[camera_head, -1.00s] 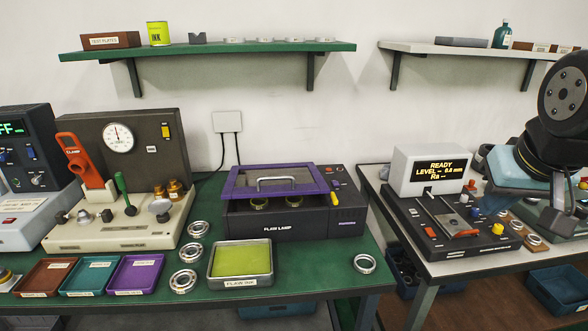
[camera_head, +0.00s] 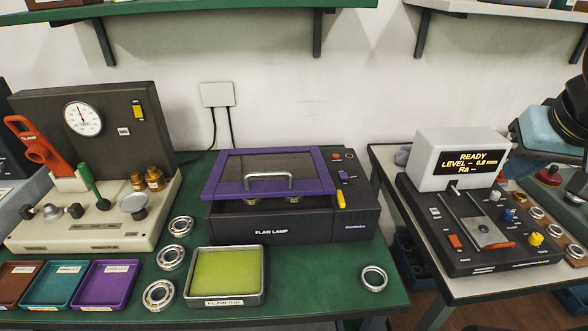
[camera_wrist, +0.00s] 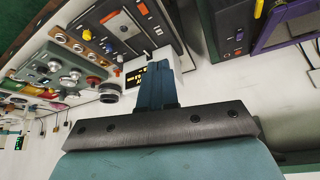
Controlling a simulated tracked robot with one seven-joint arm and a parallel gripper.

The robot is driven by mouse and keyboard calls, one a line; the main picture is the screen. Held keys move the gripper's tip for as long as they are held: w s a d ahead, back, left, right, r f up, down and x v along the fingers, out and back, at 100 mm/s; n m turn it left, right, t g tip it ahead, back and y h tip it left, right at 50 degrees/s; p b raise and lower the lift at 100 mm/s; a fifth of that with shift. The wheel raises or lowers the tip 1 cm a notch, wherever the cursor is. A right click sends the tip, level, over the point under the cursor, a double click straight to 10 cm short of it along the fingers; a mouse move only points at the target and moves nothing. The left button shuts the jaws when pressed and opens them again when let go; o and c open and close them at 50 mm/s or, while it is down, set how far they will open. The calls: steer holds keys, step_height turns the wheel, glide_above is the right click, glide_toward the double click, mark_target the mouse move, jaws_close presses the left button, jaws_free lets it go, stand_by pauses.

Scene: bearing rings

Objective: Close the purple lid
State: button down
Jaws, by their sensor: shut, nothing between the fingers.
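The purple lid (camera_head: 222,184) is a purple frame with a dark window and a pale bar handle (camera_head: 268,181). It sits over the dark flaw lamp box (camera_head: 300,229), with its front edge raised above the box. Under that edge a gap shows ring-like parts inside. In the wrist view part of the purple lid (camera_wrist: 272,38) shows at the upper right. My gripper (camera_wrist: 158,80) is shut and empty in the wrist view, well apart from the lid. In the head view my arm is at the right edge, and the fingertips cannot be made out.
A yellow-green pad tray (camera_head: 227,300) stands in front of the box, with bearing rings (camera_head: 171,257) to its left and one ring (camera_head: 374,278) to its right. A gauge station (camera_head: 90,220) stands left. A roughness tester (camera_head: 480,235) stands on the right table. Shelves (camera_head: 200,17) hang above.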

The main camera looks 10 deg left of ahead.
steer(key=n+g+y, duration=0.3)
steer(key=n+g, duration=0.4)
steer(key=n, duration=1.5)
glide_above(284, 191)
steer(key=d, duration=0.1)
steer(key=f, duration=1.3)
steer(key=shift+w+f, duration=0.3)
steer(key=shift+s+f, duration=0.1)
steer(key=shift+f, duration=0.85)
